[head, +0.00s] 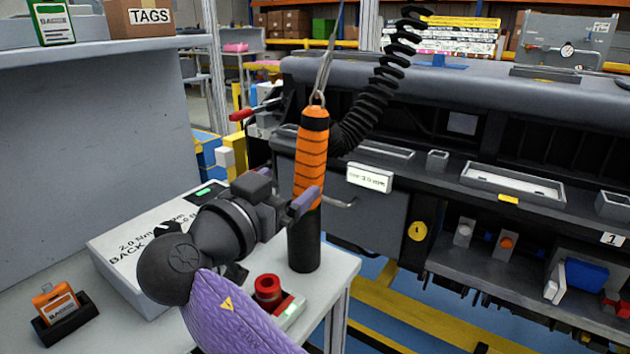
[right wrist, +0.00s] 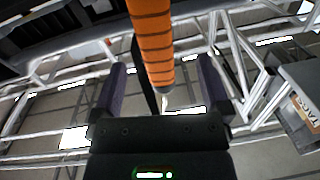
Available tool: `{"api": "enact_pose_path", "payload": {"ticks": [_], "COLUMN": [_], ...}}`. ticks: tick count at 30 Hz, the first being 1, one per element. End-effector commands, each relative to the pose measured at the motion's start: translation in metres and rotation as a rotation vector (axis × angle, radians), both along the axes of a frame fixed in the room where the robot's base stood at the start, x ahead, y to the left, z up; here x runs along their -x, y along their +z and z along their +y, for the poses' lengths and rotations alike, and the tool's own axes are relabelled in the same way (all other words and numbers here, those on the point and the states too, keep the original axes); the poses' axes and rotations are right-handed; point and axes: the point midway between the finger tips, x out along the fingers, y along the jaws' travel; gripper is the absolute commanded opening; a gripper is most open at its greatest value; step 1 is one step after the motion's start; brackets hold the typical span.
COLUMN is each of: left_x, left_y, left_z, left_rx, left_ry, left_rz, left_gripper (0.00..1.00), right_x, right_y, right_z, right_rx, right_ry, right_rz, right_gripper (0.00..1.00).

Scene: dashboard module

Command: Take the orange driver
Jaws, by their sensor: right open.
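The orange driver (head: 311,160) hangs upright from a metal ring and cable, with an orange, black-banded grip and a black lower part above the table corner. My right gripper (head: 298,204) is beside it at the lower end of the orange grip, with one finger overlapping it in the head view. In the right wrist view the driver (right wrist: 152,45) shows between the lines of the two open fingers (right wrist: 164,92), and they are apart from its sides. Whether it is fully between them in depth is unclear. My left gripper is not in view.
A white box (head: 125,245) lies left of my right gripper. A red-capped device (head: 268,292) and an orange packet (head: 55,304) in a black holder are on the white table (head: 335,277). The dashboard module (head: 470,130) stands behind at right, with a coiled black hose (head: 385,78) near the driver.

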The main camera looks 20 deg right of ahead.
Motion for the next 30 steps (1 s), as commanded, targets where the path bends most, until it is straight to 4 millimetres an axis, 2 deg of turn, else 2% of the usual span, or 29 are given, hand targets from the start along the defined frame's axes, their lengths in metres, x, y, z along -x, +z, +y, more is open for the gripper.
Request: {"api": "enact_pose_path", "payload": {"ticks": [9,17,20,30], "left_x": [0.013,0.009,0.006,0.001], "left_y": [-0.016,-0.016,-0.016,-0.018], "left_z": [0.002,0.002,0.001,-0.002], "left_rx": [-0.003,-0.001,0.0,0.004], "left_ry": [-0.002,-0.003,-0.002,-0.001], "left_rz": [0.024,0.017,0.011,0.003], "left_gripper": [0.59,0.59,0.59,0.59], "right_x": [-0.035,-0.04,-0.04,-0.04], "right_y": [-0.004,-0.001,-0.001,-0.002], "right_z": [-0.045,-0.05,-0.05,-0.05], "right_rx": [0.001,-0.002,-0.002,-0.001], "right_ry": [-0.002,-0.001,-0.001,-0.001], "right_rz": [0.003,0.003,0.003,0.004], "right_gripper": [0.96,0.96,0.8,0.08]}}
